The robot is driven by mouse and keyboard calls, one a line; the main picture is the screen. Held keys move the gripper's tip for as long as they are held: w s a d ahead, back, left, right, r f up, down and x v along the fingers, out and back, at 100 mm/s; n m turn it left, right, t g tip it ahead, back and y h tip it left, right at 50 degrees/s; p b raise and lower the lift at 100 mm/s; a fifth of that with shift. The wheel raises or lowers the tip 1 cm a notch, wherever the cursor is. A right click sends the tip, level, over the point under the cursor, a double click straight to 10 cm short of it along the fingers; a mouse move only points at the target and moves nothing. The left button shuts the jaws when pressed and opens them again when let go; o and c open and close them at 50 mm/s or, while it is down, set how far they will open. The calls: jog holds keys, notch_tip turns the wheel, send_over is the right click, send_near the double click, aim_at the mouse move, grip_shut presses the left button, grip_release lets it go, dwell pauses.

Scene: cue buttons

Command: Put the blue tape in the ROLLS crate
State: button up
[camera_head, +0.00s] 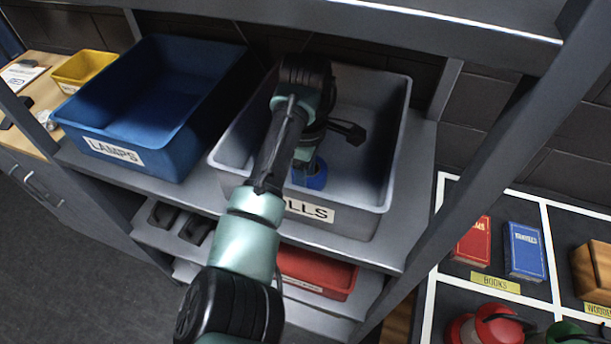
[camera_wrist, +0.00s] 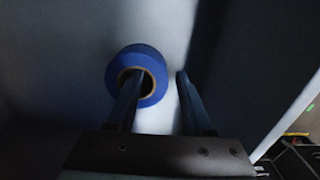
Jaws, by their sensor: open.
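The blue tape (camera_wrist: 155,60) is a blue roll with a brown core, inside the grey ROLLS crate (camera_head: 394,150). In the head view the tape (camera_head: 312,180) shows low in the crate, near its front wall, partly covered by my arm. My gripper (camera_wrist: 158,76) is open, reaching down into the crate. In the wrist view one finger lies across the roll's hole and the other is beyond its right side, with a gap. I cannot tell whether the first finger touches the roll. The crate's label is partly hidden by my arm.
A blue LAMPS crate (camera_head: 183,145) stands to the left on the same shelf, and looks empty. A shelf board is above and an upright post is to the right. A red crate (camera_head: 318,272) sits below. Books and other goods lie in marked squares at right.

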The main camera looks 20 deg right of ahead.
notch_tip(320, 180, up, 8)
jog(key=shift+f, duration=0.15)
dwell(0.6)
